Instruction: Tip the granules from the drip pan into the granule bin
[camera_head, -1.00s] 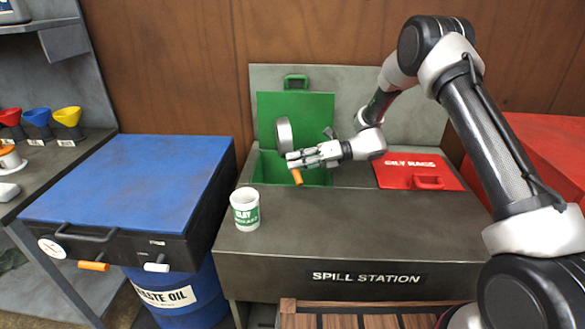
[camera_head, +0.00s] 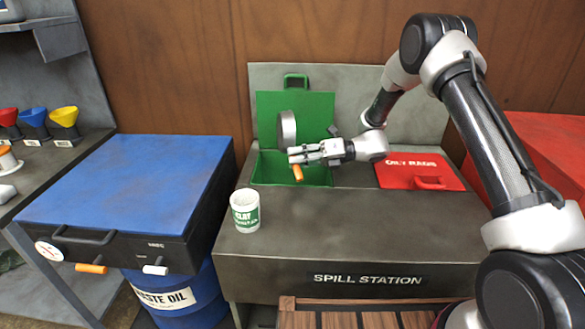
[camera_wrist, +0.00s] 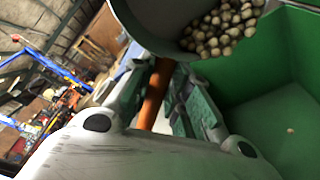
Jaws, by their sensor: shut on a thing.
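My gripper (camera_head: 293,156) is shut on the orange handle (camera_head: 298,173) of the grey drip pan (camera_head: 287,130). The pan is tipped steeply, nearly on edge, above the left part of the open green granule bin (camera_head: 265,172). In the wrist view the handle (camera_wrist: 154,95) runs between the fingers. There, several tan granules (camera_wrist: 222,32) lie gathered in the pan (camera_wrist: 160,22), by its edge on the bin side. A single granule (camera_wrist: 290,130) shows on the bin's green inside (camera_wrist: 262,115). The rest of the bin's inside is hidden.
The bin's green lid (camera_head: 310,108) stands open behind it. A closed red oily rags lid (camera_head: 410,168) is to the right. A white and green cup (camera_head: 245,210) stands at the front left of the spill station (camera_head: 330,235). A blue-topped bench (camera_head: 135,185) is further left.

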